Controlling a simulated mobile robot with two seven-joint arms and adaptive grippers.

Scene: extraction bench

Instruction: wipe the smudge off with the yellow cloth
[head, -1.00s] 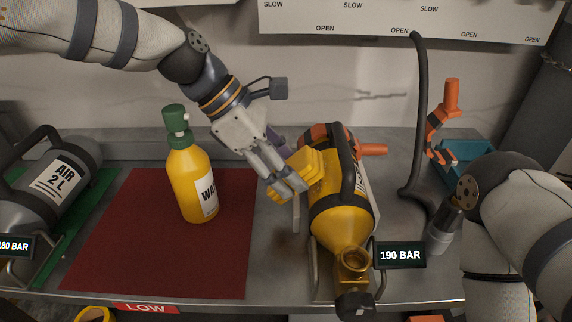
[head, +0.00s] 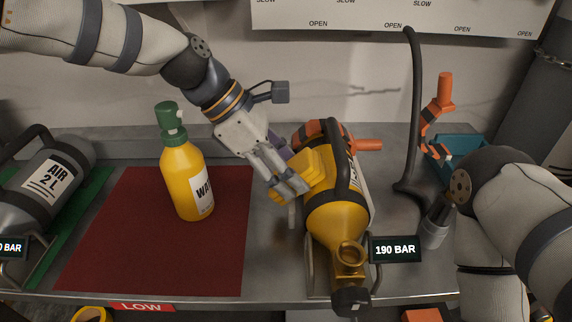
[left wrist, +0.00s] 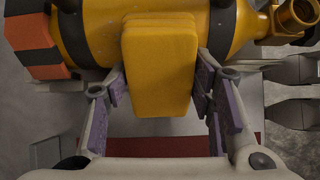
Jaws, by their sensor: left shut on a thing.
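My left gripper (head: 287,186) is shut on the yellow cloth (head: 312,166), a thick folded pad. The cloth is at the left side of the yellow cylinder (head: 326,212) and appears to touch it. In the left wrist view the cloth (left wrist: 160,65) sits between the fingers, in front of the cylinder's yellow body (left wrist: 90,35). No smudge is visible on the exposed surfaces; the cloth and gripper hide part of the cylinder's side. My right arm comes in at the right, but I cannot make out its gripper.
A yellow spray bottle (head: 184,180) with a green top stands on the dark red mat (head: 140,250). A grey air cylinder (head: 45,180) lies far left. A black hose (head: 413,120), an orange clamp (head: 440,110) and a teal bin (head: 462,150) are right of the yellow cylinder.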

